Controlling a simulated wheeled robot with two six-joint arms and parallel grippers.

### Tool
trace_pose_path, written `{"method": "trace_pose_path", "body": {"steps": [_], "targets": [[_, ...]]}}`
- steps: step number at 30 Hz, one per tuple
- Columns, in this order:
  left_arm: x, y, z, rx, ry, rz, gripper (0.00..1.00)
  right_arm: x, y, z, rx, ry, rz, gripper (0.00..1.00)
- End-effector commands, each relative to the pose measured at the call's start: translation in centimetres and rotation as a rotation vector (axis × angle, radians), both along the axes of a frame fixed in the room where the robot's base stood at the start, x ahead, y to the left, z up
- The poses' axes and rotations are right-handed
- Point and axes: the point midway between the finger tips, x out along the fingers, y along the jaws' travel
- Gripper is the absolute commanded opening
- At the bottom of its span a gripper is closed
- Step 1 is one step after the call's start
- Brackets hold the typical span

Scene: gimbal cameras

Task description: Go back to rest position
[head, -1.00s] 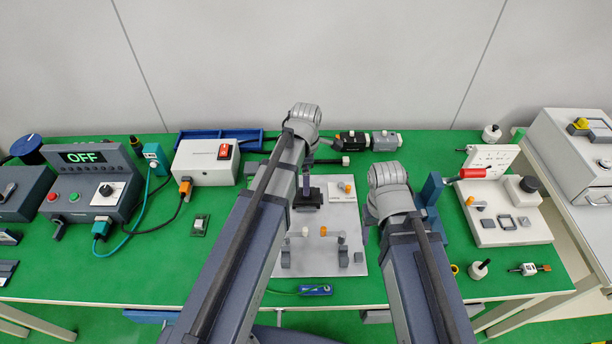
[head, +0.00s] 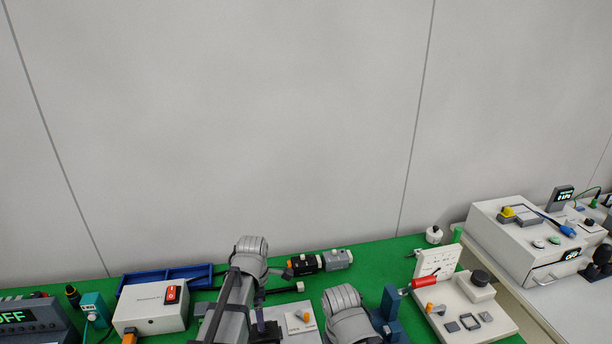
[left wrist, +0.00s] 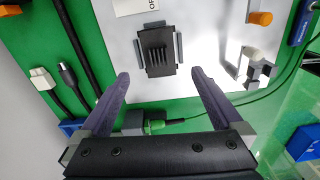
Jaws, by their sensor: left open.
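My left gripper (left wrist: 161,88) is open in the left wrist view, with nothing between its two fingers. It is over the edge of a pale panel (left wrist: 205,60), close to a black ribbed block (left wrist: 157,50) that sits on it between grey rails. In the head view my left arm reaches in over the bench, and its gripper is largely hidden at the bottom edge. My right arm is at the bottom, right of the middle; its gripper does not show.
The green bench holds a white box with a red switch (head: 171,294), a blue tray (head: 165,277), a red-handled tool (head: 426,281) and a white board with a black knob (head: 480,278). A drawer unit (head: 545,245) stands at right. Cables (left wrist: 75,55) lie beside the panel.

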Motion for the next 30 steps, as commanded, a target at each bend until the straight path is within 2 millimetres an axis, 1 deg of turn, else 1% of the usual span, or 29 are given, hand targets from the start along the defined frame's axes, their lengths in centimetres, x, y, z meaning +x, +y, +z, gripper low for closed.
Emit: {"method": "trace_pose_path", "body": {"steps": [2,5,12,15,21,26,27,30], "targets": [[-0.8,0.1,0.0,0.000,-0.005,-0.107,1.00,0.0,0.0,0.0,0.000,0.000,0.000,0.64],[-2.0,0.1,0.0,0.003,-0.014,-0.329,1.00,0.0,0.0,0.0,0.000,0.000,0.000,0.64],[-4.9,0.3,0.0,0.020,-0.035,-0.956,1.00,0.0,0.0,0.0,0.000,0.000,0.000,0.64],[-5.8,0.4,0.0,0.030,-0.042,-1.186,1.00,0.0,0.0,0.0,0.000,0.000,0.000,0.64],[-7.3,0.5,0.0,0.048,-0.047,-1.534,1.00,0.0,0.0,0.0,0.000,0.000,0.000,0.64],[-8.3,0.5,0.1,0.063,-0.050,-1.767,1.00,0.0,0.0,0.0,0.000,0.000,0.000,0.64],[-8.5,0.2,0.1,0.066,-0.047,-1.819,1.00,0.0,0.0,0.0,0.000,0.000,0.000,0.64],[-9.4,-2.7,0.0,0.055,-0.012,-1.886,1.00,0.0,0.0,0.0,0.000,0.000,0.000,0.64]]}}
